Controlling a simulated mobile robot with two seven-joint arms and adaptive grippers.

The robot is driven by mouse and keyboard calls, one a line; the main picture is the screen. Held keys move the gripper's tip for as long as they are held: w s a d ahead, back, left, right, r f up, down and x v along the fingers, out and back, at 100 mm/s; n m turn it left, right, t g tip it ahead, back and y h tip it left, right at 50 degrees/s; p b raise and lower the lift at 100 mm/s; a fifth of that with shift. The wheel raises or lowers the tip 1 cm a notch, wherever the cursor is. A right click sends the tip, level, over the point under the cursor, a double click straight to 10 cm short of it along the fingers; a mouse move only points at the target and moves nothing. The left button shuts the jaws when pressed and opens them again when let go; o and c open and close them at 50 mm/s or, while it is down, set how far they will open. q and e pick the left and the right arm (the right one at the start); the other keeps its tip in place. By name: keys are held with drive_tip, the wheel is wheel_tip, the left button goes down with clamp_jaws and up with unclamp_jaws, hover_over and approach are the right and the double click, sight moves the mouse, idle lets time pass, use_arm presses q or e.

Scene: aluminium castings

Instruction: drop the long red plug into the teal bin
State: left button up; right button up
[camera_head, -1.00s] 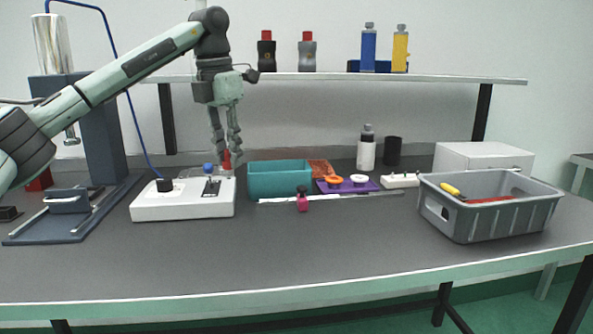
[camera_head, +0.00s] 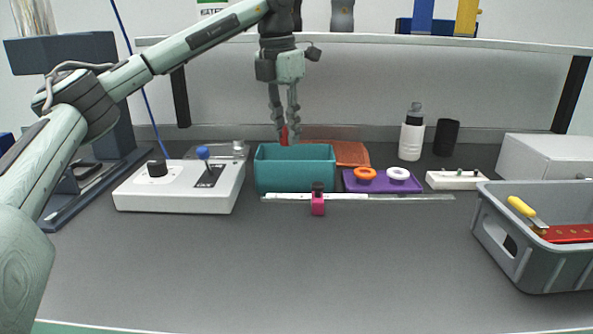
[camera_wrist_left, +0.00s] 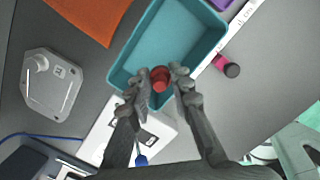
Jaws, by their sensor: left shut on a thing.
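The long red plug (camera_head: 284,135) is held between the fingertips of my left gripper (camera_head: 284,128), which is shut on it. In the head view the plug hangs at the back of the teal bin (camera_head: 295,172), around rim height. In the left wrist view the plug (camera_wrist_left: 160,79) shows end-on between the fingertips (camera_wrist_left: 163,90), over the open teal bin (camera_wrist_left: 190,39). The plug's lower end is hard to place relative to the bin floor. My right gripper is not in view.
A white box with knobs (camera_head: 180,188) stands left of the bin. A purple tray (camera_head: 382,183) with two rings is to the right. A pink-and-black item (camera_head: 318,200) is in front. A grey crate (camera_head: 535,240) is at the right. A shelf (camera_head: 370,46) runs behind.

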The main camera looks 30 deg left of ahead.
use_arm(q)
drive_tip(key=shift+f, duration=1.2)
drive_tip(key=o, duration=0.8)
drive_tip(key=shift+c, duration=0.2)
drive_tip(key=shift+r, duration=0.1)
wheel_tip(320, 180, up, 12)
drive_tip(key=s, duration=0.1)
drive_tip(key=shift+s, duration=0.15)
drive_tip(key=shift+a, duration=0.1)
